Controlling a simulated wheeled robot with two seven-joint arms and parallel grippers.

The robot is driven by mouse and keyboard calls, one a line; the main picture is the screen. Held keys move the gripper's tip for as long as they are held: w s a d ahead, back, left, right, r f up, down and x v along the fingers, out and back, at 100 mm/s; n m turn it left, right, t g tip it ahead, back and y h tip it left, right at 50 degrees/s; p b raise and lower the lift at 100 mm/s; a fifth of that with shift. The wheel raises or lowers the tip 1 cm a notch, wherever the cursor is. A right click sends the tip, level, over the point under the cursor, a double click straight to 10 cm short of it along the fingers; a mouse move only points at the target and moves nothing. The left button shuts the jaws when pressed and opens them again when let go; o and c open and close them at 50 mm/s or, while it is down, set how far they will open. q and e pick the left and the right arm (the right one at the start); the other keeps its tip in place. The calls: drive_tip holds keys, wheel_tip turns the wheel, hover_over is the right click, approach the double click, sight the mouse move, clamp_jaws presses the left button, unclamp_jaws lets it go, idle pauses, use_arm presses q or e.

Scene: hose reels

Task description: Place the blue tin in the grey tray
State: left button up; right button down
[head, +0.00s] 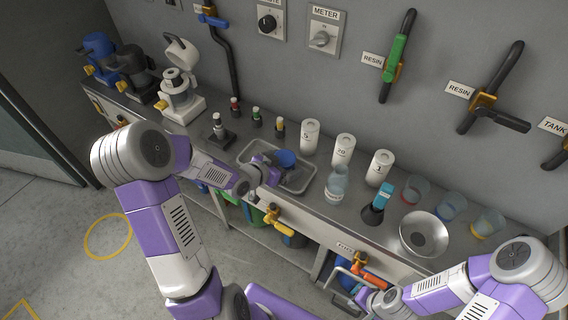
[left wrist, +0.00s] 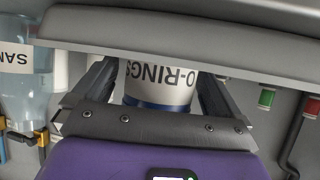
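The blue tin (head: 286,158) is inside the grey tray (head: 302,185) in the head view, towards its back. In the left wrist view, the tin (left wrist: 160,82) appears upside down with a white O-RINGS label and a blue band. My left gripper (head: 268,163) reaches over the tray's near-left side. Its fingers stand on both sides of the tin and look closed against it. The tray's rim (left wrist: 200,63) crosses the wrist view and hides the fingertips and the tin's lower part. My right gripper (head: 362,291) is low at the bench front; its fingers are too small to read.
White canisters (head: 343,150) stand behind the tray. A clear bottle (head: 336,186) is just right of it, then a blue-topped item (head: 381,198), a metal bowl (head: 424,235) and glasses (head: 452,205). Small capped bottles (head: 257,118) stand to the left. An orange-handled valve (head: 360,262) is at the bench front.

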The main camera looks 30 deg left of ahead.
use_arm(q)
drive_tip(key=shift+r, duration=0.15)
drive_tip(key=shift+s+r+p, duration=0.1)
drive_tip(key=shift+r+p, duration=0.1)
drive_tip(key=shift+p, duration=0.1)
drive_tip(key=p+v, duration=0.4)
drive_tip(key=v, duration=0.7)
drive_tip(key=shift+s, duration=0.35)
drive_tip(key=shift+a, duration=0.15)
